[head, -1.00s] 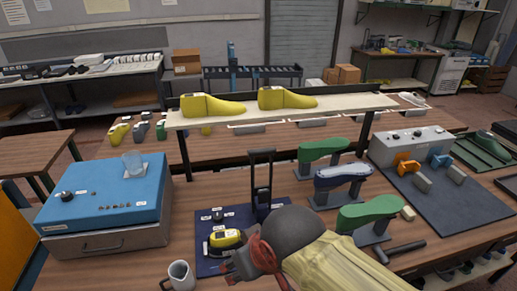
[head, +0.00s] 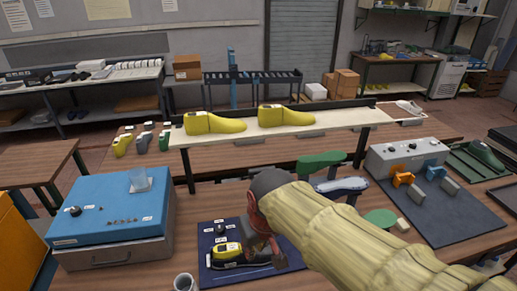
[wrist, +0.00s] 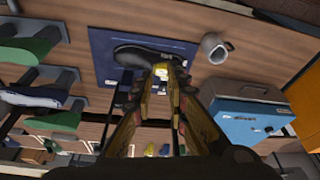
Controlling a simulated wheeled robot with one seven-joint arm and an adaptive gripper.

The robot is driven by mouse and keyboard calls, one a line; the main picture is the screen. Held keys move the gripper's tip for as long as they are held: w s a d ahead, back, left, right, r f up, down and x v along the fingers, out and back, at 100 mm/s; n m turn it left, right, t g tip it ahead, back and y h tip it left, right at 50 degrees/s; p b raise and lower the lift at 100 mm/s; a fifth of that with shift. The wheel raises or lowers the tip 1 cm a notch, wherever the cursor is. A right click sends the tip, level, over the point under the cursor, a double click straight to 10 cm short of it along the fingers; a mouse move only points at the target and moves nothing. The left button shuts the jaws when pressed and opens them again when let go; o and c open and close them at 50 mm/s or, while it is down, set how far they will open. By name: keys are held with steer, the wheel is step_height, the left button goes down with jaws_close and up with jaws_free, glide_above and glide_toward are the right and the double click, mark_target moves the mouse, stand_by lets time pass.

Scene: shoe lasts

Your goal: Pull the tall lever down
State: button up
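The tall lever does not show clearly in the head view; my forearm and gripper cover the place where it stood. In the wrist view two thin dark bars (wrist: 109,122) run beside my fingers and may be its sides; I cannot tell for sure. My gripper (head: 264,245) is low over the right part of the dark blue mat (head: 207,272). It also shows in the wrist view (wrist: 168,72), its fingers converging with a narrow gap, and whether they hold anything is unclear.
A blue box (head: 110,208) with a clear cup stands left, and a mug (head: 184,283) sits at the front edge. Green and grey lasts (head: 342,185) stand right, partly behind my sleeve. A raised shelf (head: 290,128) with two yellow lasts runs behind.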

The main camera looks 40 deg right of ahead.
steer(key=shift+m+g, duration=0.3)
steer(key=shift+m, duration=0.6)
steer(key=w+d+r+p, duration=0.1)
steer(key=w+d+p, duration=0.1)
steer(key=w+d, duration=0.1)
steer(key=w+d+r+p, duration=0.2)
steer(key=w+d, duration=0.1)
steer(key=w, duration=0.1)
steer(key=w+d+r+p, duration=0.2)
steer(key=w+d, duration=0.1)
steer(key=w, duration=0.1)
steer(key=shift+d+p, duration=0.1)
steer(key=shift+p, duration=0.25)
jaws_close()
steer(key=w+d+r+t+h+p, duration=0.1)
steer(key=w+d+r, duration=0.1)
steer(key=w+d, duration=0.3)
steer(key=w+d+r+t+p, duration=0.1)
steer(key=w+d+r+t, duration=0.1)
steer(key=w+d, duration=0.4)
steer(key=w+r, duration=0.1)
steer(key=w, duration=0.4)
steer(key=shift+w+d+m+h+p, duration=0.15)
steer(key=shift+w+m+h+p, duration=0.1)
steer(key=shift+m+h+p, duration=0.15)
steer(key=shift+f, duration=0.15)
step_height(320, 180, down, 9)
steer(key=w+p, duration=0.1)
steer(key=p, duration=0.1)
steer(key=shift+d, duration=0.2)
